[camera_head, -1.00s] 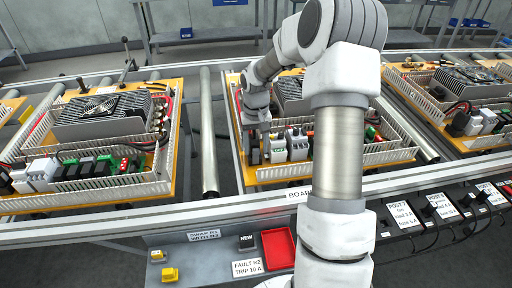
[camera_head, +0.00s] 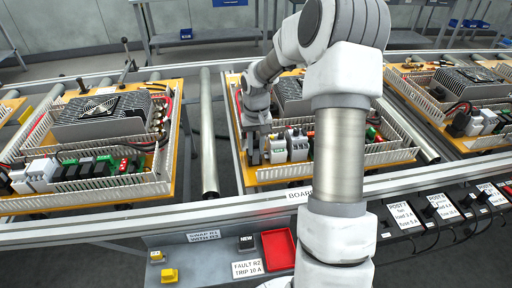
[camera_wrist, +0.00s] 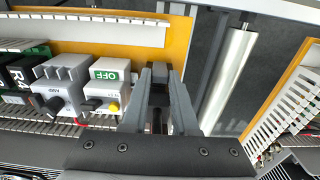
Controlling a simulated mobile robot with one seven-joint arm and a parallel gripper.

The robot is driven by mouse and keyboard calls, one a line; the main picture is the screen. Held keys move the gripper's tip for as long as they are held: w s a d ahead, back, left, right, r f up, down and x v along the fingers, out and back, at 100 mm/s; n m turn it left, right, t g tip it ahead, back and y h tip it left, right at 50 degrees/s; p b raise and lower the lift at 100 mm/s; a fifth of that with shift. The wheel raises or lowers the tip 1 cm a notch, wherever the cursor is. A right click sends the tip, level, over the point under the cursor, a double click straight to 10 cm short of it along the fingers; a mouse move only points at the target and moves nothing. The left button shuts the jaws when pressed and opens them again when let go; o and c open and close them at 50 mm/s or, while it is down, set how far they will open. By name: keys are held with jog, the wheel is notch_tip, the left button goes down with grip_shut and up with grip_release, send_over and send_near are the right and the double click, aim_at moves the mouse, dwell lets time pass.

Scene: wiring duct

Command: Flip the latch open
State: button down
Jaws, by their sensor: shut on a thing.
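My gripper (camera_wrist: 158,95) points down at the front left corner of the middle board, and it also shows in the head view (camera_head: 256,152). Its two grey fingers are close together around a narrow dark grey part (camera_wrist: 158,91), seemingly the latch. The fingers hide most of this part, so I cannot tell its angle. Just left of the fingers in the wrist view stands a white module marked OFF (camera_wrist: 110,72) with a yellow button. Farther left are a light grey module with a black knob (camera_wrist: 62,88) and a black module (camera_wrist: 18,75).
White slotted duct walls (camera_wrist: 90,30) border the yellow board (camera_head: 262,174). A steel roller (camera_wrist: 228,75) lies beyond the board's edge. Another board (camera_head: 118,196) stands on the left.

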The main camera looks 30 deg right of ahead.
aim_at(258, 159)
jog(key=s+t+b, duration=0.1)
jog(key=b, duration=0.2)
jog(key=s+f+t+h+b, duration=0.1)
jog(key=t+b, duration=0.1)
jog(key=b, duration=0.1)
jog(key=s+a+t+b, duration=0.1)
jog(key=t+b, duration=0.1)
jog(key=b, duration=0.1)
jog(key=shift+s+f, duration=0.1)
jog(key=shift+f, duration=0.3)
jog(key=t+b, duration=0.1)
jog(key=b, duration=0.1)
jog(key=s+t+h+b, duration=0.1)
jog(key=shift+s+a+f+b, duration=0.2)
jog(key=shift+f+b, duration=0.1)
jog(key=shift+b, duration=0.1)
jog(key=shift+t, duration=0.3)
jog(key=shift+r, duration=0.1)
jog(key=c, duration=0.7)
grip_release()
